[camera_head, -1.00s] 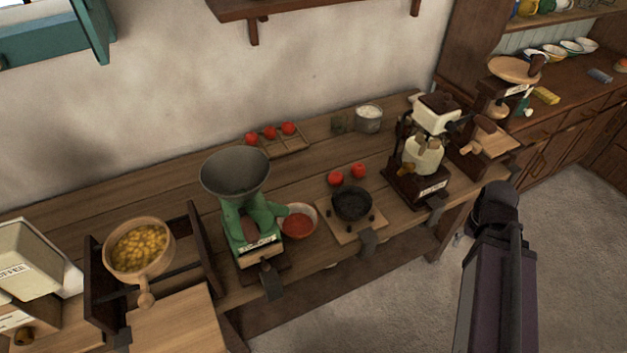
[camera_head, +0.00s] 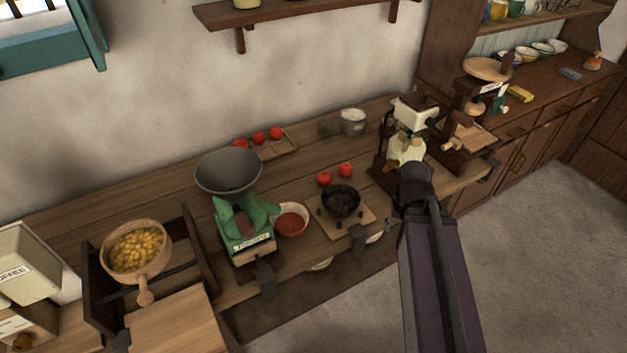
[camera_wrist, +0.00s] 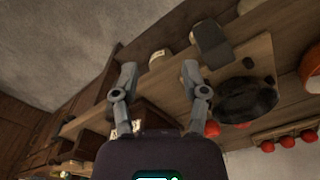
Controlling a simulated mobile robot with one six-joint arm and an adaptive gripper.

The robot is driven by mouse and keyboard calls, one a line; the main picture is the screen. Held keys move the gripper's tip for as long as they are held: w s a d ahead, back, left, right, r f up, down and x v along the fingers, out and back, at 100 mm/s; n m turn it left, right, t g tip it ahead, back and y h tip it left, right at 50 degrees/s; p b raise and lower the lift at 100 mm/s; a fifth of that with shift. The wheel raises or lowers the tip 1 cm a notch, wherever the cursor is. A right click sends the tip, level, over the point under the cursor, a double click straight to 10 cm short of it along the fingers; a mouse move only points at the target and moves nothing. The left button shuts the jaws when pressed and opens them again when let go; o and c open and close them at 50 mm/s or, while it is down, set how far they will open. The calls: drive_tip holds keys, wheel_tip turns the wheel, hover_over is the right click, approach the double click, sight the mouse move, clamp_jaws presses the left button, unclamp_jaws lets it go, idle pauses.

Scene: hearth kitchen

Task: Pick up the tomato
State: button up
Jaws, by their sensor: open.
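Two red tomatoes (camera_head: 324,179) (camera_head: 345,170) sit side by side on the wooden table, just behind a black bowl (camera_head: 341,204). Three more tomatoes (camera_head: 259,138) stand in a row at a wooden tray (camera_head: 284,148) farther back. In the wrist view, one tomato (camera_wrist: 212,128) shows beside the right finger, and several red ones lie to the right beyond the black bowl (camera_wrist: 245,100). My gripper (camera_wrist: 159,70) is open with nothing between its fingers. In the head view my arm reaches up at the right of the bowl; its fingers cannot be made out.
A cream grinder (camera_head: 405,145) stands close behind my arm. A metal pot (camera_head: 353,122) is at the back. The floor (camera_head: 540,260) at right is clear.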

drive_tip(key=shift+a, duration=0.2)
drive_tip(key=o, duration=0.5)
drive_tip(key=shift+c, duration=0.2)
drive_tip(key=shift+o, duration=0.7)
drive_tip(key=shift+w+a, duration=0.1)
drive_tip(key=shift+w, duration=0.1)
drive_tip(key=w+a+m+t+h, duration=0.1)
drive_tip(key=w+a+m+h, duration=0.1)
drive_tip(key=w+a, duration=0.8)
drive_tip(key=w+a+r+m+t+h, duration=0.1)
drive_tip(key=w+a+r+m+t, duration=0.1)
drive_tip(key=w+a, duration=0.9)
drive_tip(key=a, duration=0.4)
drive_tip(key=shift+r+m+h+p, duration=0.2)
drive_tip(key=shift+m+h+p, duration=0.1)
drive_tip(key=shift+h+p, duration=0.1)
drive_tip(key=shift+f, duration=0.15)
